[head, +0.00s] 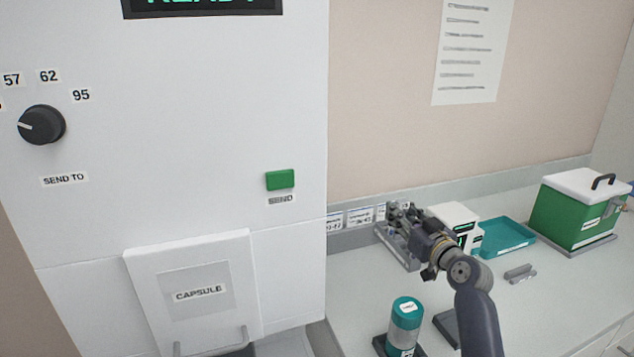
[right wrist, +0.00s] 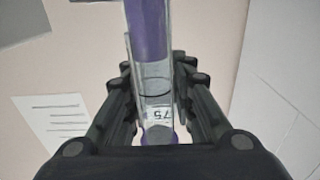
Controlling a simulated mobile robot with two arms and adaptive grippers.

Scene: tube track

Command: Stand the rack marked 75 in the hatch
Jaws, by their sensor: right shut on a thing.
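My right gripper (head: 408,220) reaches in from the right, over the back of the counter. In the right wrist view its fingers (right wrist: 158,88) are closed on both sides of a narrow clear and white rack (right wrist: 158,115). The rack's label reads 75, upside down in that view. Purple parts (right wrist: 148,30) show at its top and bottom. In the head view the gripper hides most of the held rack. No opening that I can clearly identify as the hatch is in view. My left gripper is not in view.
A white machine with a CAPSULE flap (head: 161,290), green SEND button (head: 280,180) and dial (head: 41,125) stands left. On the counter are a grey holder (head: 398,250), teal tray (head: 507,240), green box (head: 575,219), teal-capped canister (head: 405,325) and small grey piece (head: 520,272).

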